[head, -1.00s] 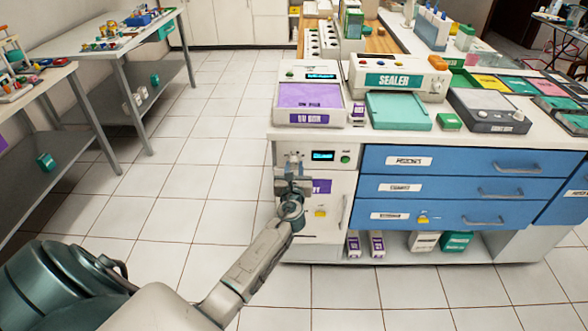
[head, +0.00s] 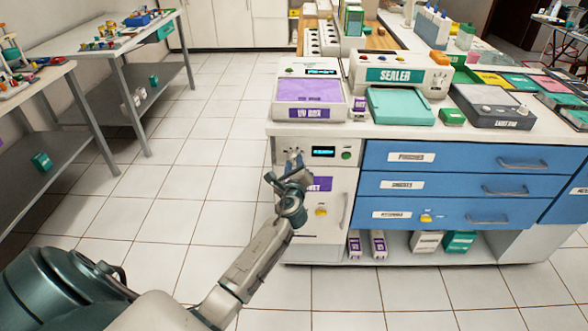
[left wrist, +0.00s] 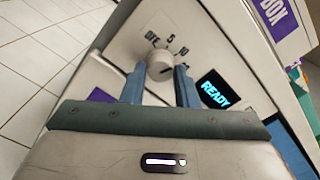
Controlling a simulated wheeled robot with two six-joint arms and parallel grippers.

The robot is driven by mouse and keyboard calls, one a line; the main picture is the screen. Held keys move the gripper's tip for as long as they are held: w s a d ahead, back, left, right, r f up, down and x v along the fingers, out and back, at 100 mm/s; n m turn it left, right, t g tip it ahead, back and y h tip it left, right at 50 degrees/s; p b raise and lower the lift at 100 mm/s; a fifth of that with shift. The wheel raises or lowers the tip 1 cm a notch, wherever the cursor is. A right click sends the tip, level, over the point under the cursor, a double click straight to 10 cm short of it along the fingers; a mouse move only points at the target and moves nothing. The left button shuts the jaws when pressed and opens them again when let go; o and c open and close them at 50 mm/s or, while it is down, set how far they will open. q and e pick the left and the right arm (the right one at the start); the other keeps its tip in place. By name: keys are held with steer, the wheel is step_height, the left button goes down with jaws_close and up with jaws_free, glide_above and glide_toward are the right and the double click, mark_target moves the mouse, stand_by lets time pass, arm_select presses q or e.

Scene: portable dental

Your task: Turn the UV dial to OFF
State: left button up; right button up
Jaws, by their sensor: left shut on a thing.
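The UV dial (left wrist: 160,66) is a pale round knob on the front panel of the white cabinet. Printed marks OFF, 5 and 10 show above it in the left wrist view. A dark line shows on the knob's lower right; which mark the dial points to I cannot tell. My left gripper (left wrist: 160,84) is shut on the dial, with one blue finger on each side. In the head view my left gripper (head: 292,163) is at the panel and partly hides the dial. The display (head: 323,152) right of the dial reads READY in the wrist view (left wrist: 214,89).
A green button (head: 346,155) is right of the display. The UV box (head: 310,97) and the sealer (head: 400,75) stand on the counter above. Blue drawers (head: 450,185) are to the right. The tiled floor (head: 200,180) left of the cabinet is clear.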

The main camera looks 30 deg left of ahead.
arm_select(q)
steer(key=n+b, duration=0.4)
steer(key=n, duration=0.3)
steer(key=shift+f, duration=0.15)
arm_select(e)
step_height(320, 180, up, 14)
steer(key=a+t, duration=0.1)
arm_select(q)
steer(key=shift+n+b, duration=0.45)
steer(key=shift+n, duration=0.25)
steer(key=n+b, duration=0.2)
steer(key=n, duration=0.1)
steer(key=shift+n, duration=0.3)
steer(key=shift+n+b, duration=0.85)
steer(key=shift+n, duration=0.25)
steer(key=shift+r+n+b, duration=0.2)
steer(key=shift+n+b, duration=0.35)
steer(key=shift+n, duration=0.55)
arm_select(e)
steer(key=w+a+f+t+y, duration=0.2)
steer(key=a+f+t, duration=0.2)
steer(key=t, duration=0.1)
steer(key=shift+w+a, duration=0.3)
steer(key=shift+w, duration=0.1)
arm_select(q)
steer(key=o, duration=1)
